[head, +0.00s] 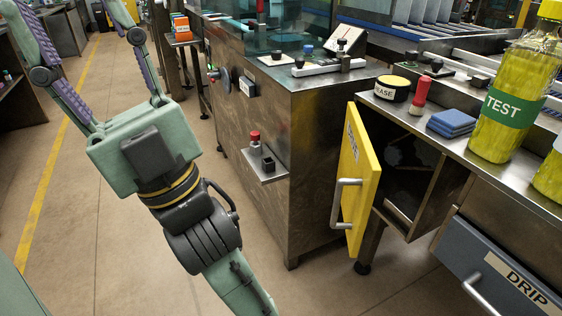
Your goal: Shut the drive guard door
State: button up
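The yellow drive guard door (360,165) stands open at the right of centre, swung out from a metal cabinet opening (418,170). It has a silver bar handle (339,203) on its outer face and a white label near its top, too slanted to read fully. The dark inside of the cabinet shows to the right of the door. My gripper (65,12) is at the upper left, with its two fingers spread wide and nothing between them. Its fingertips reach the top edge of the picture. It is well to the left of the door and not touching it.
A steel machine (270,150) stands between my gripper and the door, with a small ledge bearing a red-topped knob (254,138). A worktop holds a yellow-topped tub (391,88), red stamp (420,95), blue pads (450,123) and TEST bottle (500,120). A DRIP drawer (490,275) is lower right.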

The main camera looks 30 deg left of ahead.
aim_at(359, 173)
jog(key=u, duration=0.5)
jog(key=j+z, duration=0.2)
jog(key=j, duration=0.6)
jog(key=k+j+z, duration=0.15)
jog(key=j, duration=0.6)
